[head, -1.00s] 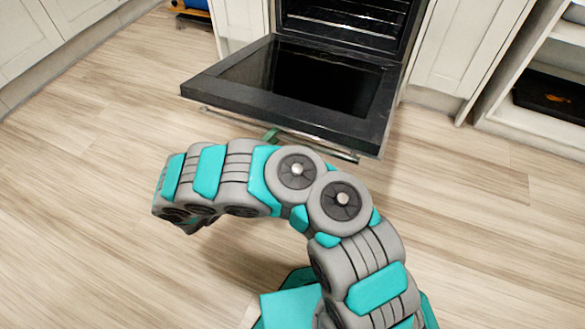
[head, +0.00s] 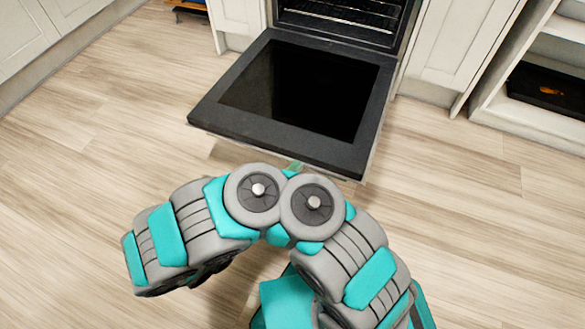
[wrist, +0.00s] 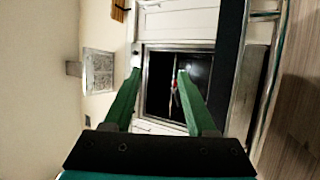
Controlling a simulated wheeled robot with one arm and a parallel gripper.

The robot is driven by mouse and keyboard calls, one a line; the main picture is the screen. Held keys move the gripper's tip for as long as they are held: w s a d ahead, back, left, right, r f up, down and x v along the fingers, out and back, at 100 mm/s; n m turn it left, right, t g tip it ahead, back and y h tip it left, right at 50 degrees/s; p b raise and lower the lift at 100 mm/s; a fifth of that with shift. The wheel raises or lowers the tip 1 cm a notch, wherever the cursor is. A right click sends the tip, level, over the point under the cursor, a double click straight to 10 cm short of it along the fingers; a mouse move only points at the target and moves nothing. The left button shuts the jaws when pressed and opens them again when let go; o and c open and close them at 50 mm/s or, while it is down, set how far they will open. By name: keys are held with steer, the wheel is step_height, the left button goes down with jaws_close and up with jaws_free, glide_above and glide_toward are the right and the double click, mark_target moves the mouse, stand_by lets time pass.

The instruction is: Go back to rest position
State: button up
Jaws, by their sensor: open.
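My gripper (wrist: 158,74) shows in the wrist view as two green fingers spread apart, with nothing held between them. Behind them is a dark panel with a metal frame and a small red spot, too small to make out. In the head view my arm is bent over in an arch in front of the oven, and its links hide most of the gripper. A small green bit shows past the arm near the oven door's front edge. The oven door (head: 230,125) hangs open, its dark inner face up. I cannot tell whether the gripper touches it.
The oven cavity (head: 340,15) with wire racks is behind the door. White cabinets (head: 455,45) flank it. An open shelf (head: 525,118) at the right holds a dark tray (head: 550,90). The wooden floor (head: 90,170) at the left is clear.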

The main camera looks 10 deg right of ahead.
stand_by(0.5)
steer(key=s+d+r+m+g+y+p, duration=0.3)
steer(key=s+d+r+m+g, duration=0.2)
steer(key=d+r+g, duration=0.4)
steer(key=s+d+r+m+g+y+p, duration=0.2)
steer(key=s+d+r+m+g+y, duration=0.25)
steer(key=r+g, duration=0.55)
steer(key=s+a+r+n+t+y+p, duration=0.5)
steer(key=s+r+y, duration=0.4)
steer(key=s+y, duration=0.2)
steer(key=a+y+p, duration=0.1)
steer(key=a, duration=0.1)
steer(key=shift+a+n, duration=0.35)
steer(key=shift+a, duration=0.05)
stand_by(0.9)
